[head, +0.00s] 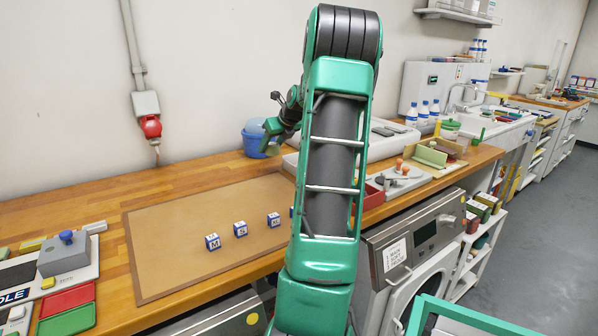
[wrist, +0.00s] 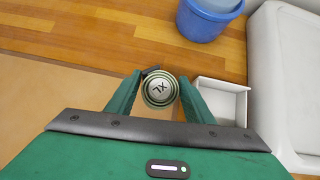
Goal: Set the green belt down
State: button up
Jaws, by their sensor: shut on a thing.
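My gripper (wrist: 160,80) is shut on a small round coil, the green belt (wrist: 161,91), with pale and dark green rings and an XL mark on top. The belt sits between the two green fingers in the wrist view. It is held above the wooden counter, near the edge of the brown mat (wrist: 60,95); its height is hard to tell. In the head view my gripper (head: 272,130) is near the blue tub, and the belt cannot be made out. Blue-and-white size blocks stand on the mat (head: 165,245), among them M (head: 213,242) and S (head: 240,229).
A blue tub (wrist: 207,20) stands behind the gripper. A small white open box (wrist: 222,100) is just right of the fingers, with a large pale unit (wrist: 290,80) beyond it. My arm hides part of the counter in the head view. The mat's left part is clear.

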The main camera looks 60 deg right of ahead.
jog(key=shift+m+h, duration=0.3)
jog(key=shift+m, duration=0.2)
jog(key=s+d+f, duration=0.1)
jog(key=d+f, duration=0.1)
jog(key=d, duration=0.3)
jog(key=s+d+f, duration=0.2)
jog(key=d, duration=0.3)
jog(key=s+d+f, duration=0.1)
jog(key=d+f, duration=0.1)
jog(key=d, duration=0.3)
jog(key=shift+s+f, duration=0.15)
jog(key=shift+s, duration=0.05)
jog(key=shift+f, duration=2)
jog(key=shift+f, duration=0.15)
jog(key=o, duration=1.2)
